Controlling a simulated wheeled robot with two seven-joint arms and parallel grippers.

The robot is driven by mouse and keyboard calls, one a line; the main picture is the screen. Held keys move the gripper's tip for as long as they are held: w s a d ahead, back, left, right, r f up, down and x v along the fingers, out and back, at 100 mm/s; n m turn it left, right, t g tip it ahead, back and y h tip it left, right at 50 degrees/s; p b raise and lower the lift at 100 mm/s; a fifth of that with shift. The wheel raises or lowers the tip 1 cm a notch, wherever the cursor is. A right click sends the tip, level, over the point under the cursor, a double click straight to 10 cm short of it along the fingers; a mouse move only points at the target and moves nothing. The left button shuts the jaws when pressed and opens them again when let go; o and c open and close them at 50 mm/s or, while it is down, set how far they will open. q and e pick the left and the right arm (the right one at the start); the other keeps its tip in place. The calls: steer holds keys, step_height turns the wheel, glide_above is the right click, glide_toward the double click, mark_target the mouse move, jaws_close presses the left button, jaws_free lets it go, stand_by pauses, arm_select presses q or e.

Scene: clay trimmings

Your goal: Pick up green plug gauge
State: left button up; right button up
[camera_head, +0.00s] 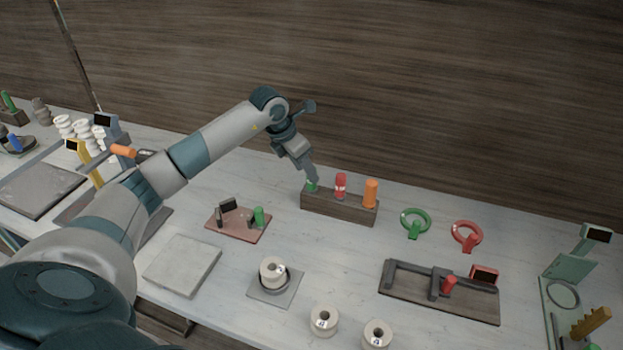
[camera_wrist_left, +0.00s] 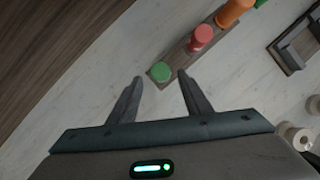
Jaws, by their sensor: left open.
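The green plug gauge (camera_head: 311,187) stands in the left end of a brown wooden block (camera_head: 340,208), beside a red plug (camera_head: 341,184) and an orange plug (camera_head: 371,192). My left gripper (camera_head: 313,178) is over the green plug gauge and partly hides it in the head view. In the left wrist view, the round green top (camera_wrist_left: 160,71) lies just beyond the two spread fingertips (camera_wrist_left: 160,78), roughly centred between them. The fingers are open with nothing held. Whether they reach down around the plug cannot be told. My right gripper is not seen.
A reddish board with a small green-handled part (camera_head: 259,217) lies in front of the block. Green (camera_head: 415,222) and red (camera_head: 466,236) ring gauges lie to its right. A dark fixture (camera_head: 440,291) and pale spools (camera_head: 324,320) stand nearer. A wooden wall rises behind the table.

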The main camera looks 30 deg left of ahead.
arm_select(q)
steer(key=shift+f, duration=0.1)
stand_by(0.3)
steer(key=shift+w+d+f+p, duration=0.25)
steer(key=shift+f+p, duration=0.15)
steer(key=shift+p, duration=0.15)
steer(key=shift+w+d+f+p, duration=0.1)
steer(key=shift+w+f+p, duration=0.1)
steer(key=shift+f+p, duration=0.25)
steer(key=shift+p+x, duration=0.6)
steer(key=shift+x, duration=0.4)
steer(key=shift+w+f, duration=0.2)
steer(key=shift+f, duration=0.35)
steer(key=c, duration=1.1)
